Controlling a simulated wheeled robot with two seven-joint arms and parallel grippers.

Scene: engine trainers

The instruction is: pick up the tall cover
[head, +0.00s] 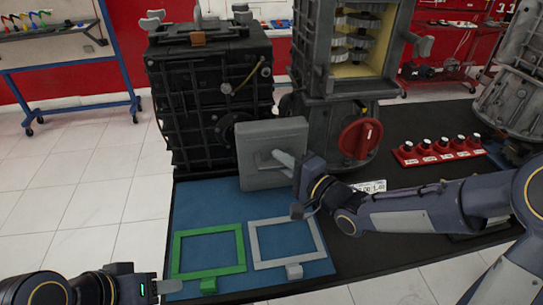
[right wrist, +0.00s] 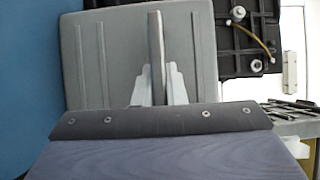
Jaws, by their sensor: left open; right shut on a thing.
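The tall cover (head: 257,142) is a grey, nearly square plate with a raised handle. It stands upright in front of the black engine trainer, at the back of the blue mat. My right gripper (head: 288,162) is shut on its handle. In the right wrist view the ribbed face of the cover (right wrist: 88,60) is close, with the fingers of the gripper (right wrist: 157,88) around the handle. I cannot tell whether the cover's lower edge touches the mat. My left gripper (head: 158,287) is open and empty at the lower left, near the green frame.
A green frame (head: 176,256) and a grey frame (head: 255,248) lie on the blue mat (head: 200,205). A black engine trainer (head: 205,90) and a grey one with a red knob (head: 361,138) stand behind. A red button strip (head: 440,152) lies to the right.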

